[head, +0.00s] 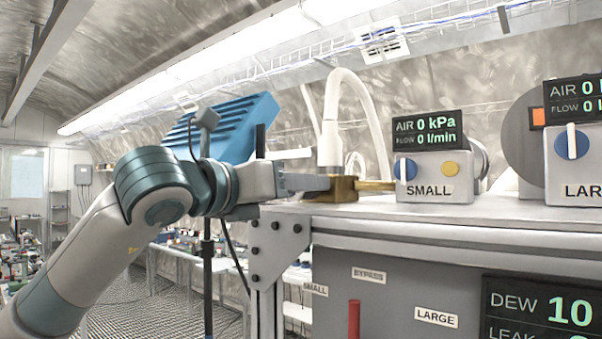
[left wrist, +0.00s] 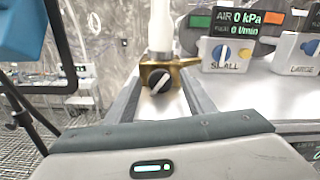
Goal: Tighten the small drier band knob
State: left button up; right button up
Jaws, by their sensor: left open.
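A round black knob (left wrist: 159,78) with a white mark sits on the front of a brass fitting (left wrist: 182,66) in the left wrist view. In the head view the brass fitting (head: 372,186) is at the bench edge, below a white hose, and the knob is hidden. My left gripper (head: 318,183) reaches the fitting from the left. Its fingers are open in the left wrist view (left wrist: 163,90), one on each side of the knob. I cannot tell whether they touch it. My right gripper is not in view.
The box labelled SMALL (head: 438,178) stands right of the fitting, with a blue dial, a yellow button and a display reading zero. The box labelled LARGE (head: 580,170) is further right. A white hose (head: 330,140) rises from the fitting. A blue ribbed object (head: 225,130) is behind my arm.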

pick_arm(q)
jog(key=shift+w+d, duration=0.3)
jog(key=shift+w, duration=0.1)
